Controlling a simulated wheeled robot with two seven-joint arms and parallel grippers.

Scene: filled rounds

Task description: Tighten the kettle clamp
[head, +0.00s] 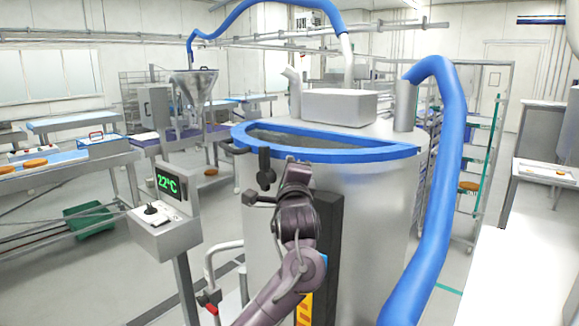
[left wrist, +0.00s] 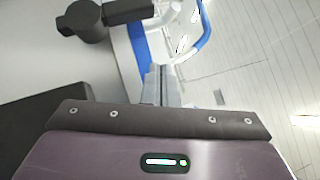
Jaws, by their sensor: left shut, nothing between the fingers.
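The kettle (head: 345,215) is a large steel vessel with a blue rim (head: 340,156), part of which also shows in the left wrist view (left wrist: 138,40). A dark clamp handle (head: 265,170) hangs at the rim's front left; a dark knob and bar (left wrist: 88,22) show at the top left of the left wrist view. My left gripper (head: 291,161) is at the kettle's front, just right of the handle. In the left wrist view its fingers (left wrist: 160,70) are shut, empty and apart from the dark knob. My right gripper is not in view.
A control post with a 22°C display (head: 168,184) stands left of the kettle. A thick blue hose (head: 447,150) runs down its right side. Work tables (head: 80,160) stand at the left and a white table (head: 545,172) at the right.

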